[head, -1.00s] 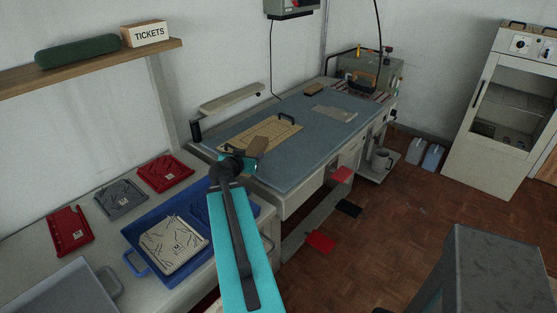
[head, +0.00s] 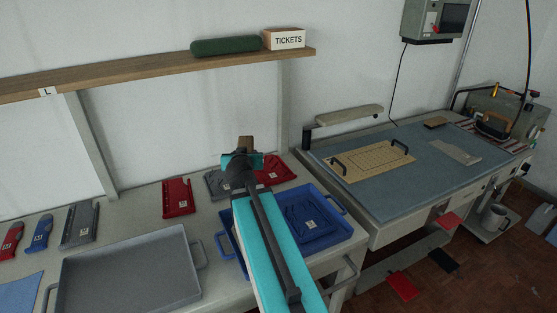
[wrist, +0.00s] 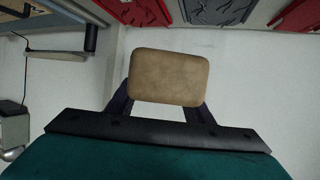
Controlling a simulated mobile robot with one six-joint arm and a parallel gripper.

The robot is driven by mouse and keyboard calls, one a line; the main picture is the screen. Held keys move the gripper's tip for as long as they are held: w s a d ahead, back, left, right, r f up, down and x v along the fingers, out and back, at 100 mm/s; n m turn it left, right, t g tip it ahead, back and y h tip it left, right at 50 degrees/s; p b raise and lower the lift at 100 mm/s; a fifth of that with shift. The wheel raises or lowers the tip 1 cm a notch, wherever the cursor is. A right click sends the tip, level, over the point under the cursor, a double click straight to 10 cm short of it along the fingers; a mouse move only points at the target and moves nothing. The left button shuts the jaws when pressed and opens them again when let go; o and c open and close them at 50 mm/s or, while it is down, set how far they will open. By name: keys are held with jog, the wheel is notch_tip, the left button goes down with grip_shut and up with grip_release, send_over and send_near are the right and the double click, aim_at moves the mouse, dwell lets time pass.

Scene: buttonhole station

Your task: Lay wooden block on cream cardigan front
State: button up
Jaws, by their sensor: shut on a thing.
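My gripper (head: 244,158) is shut on the wooden block (head: 246,142), a tan piece with rounded corners. In the wrist view the block (wrist: 167,77) sits squarely between the two dark fingers, with pale surface behind it. The gripper and block are above the back of the left bench, in front of the red and grey garment pieces.
A navy piece (head: 311,218) lies in the blue tray. Red (head: 178,198) and grey (head: 216,184) pieces lie behind it, and a grey tray (head: 130,272) stands at left. The blue-topped table (head: 400,192) is at right. A shelf (head: 150,73) hangs above the bench.

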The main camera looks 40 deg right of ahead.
jog(key=w+a+r+n+t+y, duration=0.1)
jog(key=w+a+r+n+y, duration=0.2)
jog(key=a, duration=1.3)
jog(key=w+a+r+n+t+y+b, duration=0.1)
jog(key=w+a+r+n+y, duration=0.3)
jog(key=a, duration=1.2)
jog(key=shift+w+a+r+t+y, duration=0.3)
jog(key=shift+w+r+t+y, duration=0.1)
jog(key=shift+w+r+y, duration=0.35)
jog(key=shift+w+a+f, duration=0.1)
